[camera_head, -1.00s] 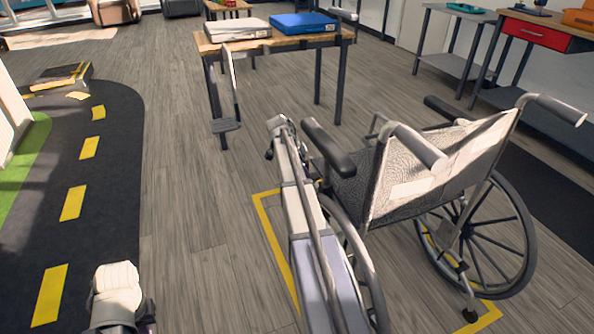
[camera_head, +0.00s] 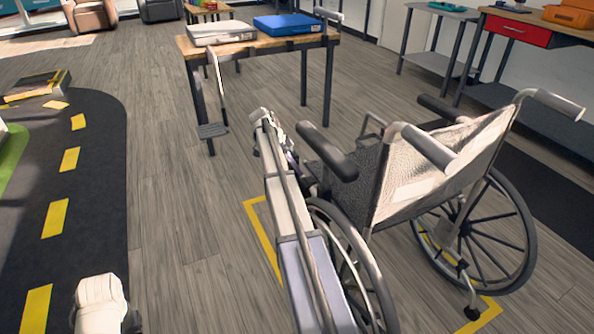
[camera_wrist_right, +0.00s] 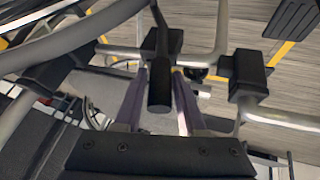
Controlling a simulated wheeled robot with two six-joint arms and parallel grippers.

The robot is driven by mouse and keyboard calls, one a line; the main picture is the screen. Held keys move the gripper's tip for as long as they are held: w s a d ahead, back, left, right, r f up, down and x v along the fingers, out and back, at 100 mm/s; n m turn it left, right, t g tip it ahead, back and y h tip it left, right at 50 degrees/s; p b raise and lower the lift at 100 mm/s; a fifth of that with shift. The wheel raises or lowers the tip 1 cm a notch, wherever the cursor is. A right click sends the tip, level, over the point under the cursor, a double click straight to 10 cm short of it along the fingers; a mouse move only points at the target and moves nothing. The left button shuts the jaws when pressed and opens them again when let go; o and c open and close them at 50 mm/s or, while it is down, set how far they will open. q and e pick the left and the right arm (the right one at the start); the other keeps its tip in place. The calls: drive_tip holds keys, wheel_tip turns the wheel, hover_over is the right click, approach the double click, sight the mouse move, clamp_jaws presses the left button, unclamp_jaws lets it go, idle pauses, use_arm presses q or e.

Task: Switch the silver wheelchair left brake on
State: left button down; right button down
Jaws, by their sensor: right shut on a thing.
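The silver wheelchair (camera_head: 415,185) stands at the right of the head view, seen from behind and its left side. Its left wheel (camera_head: 345,255) is partly hidden by my right arm. The lever's base is partly hidden. My left arm (camera_head: 100,303) shows at the bottom left, with its gripper out of view.
A wooden table (camera_head: 262,42) with a white case (camera_head: 220,32) and a blue case (camera_head: 295,22) stands ahead. A workbench (camera_head: 540,25) is at the right. The floor (camera_head: 180,190) left of the wheelchair is clear.

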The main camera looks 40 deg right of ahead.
drive_tip(key=shift+w, duration=0.2)
idle(0.4)
drive_tip(key=c, duration=0.5)
unclamp_jaws()
drive_tip(key=p+v, duration=0.6)
drive_tip(key=v, duration=0.1)
drive_tip(key=shift+w+r, duration=0.25)
drive_tip(key=shift+w, duration=0.1)
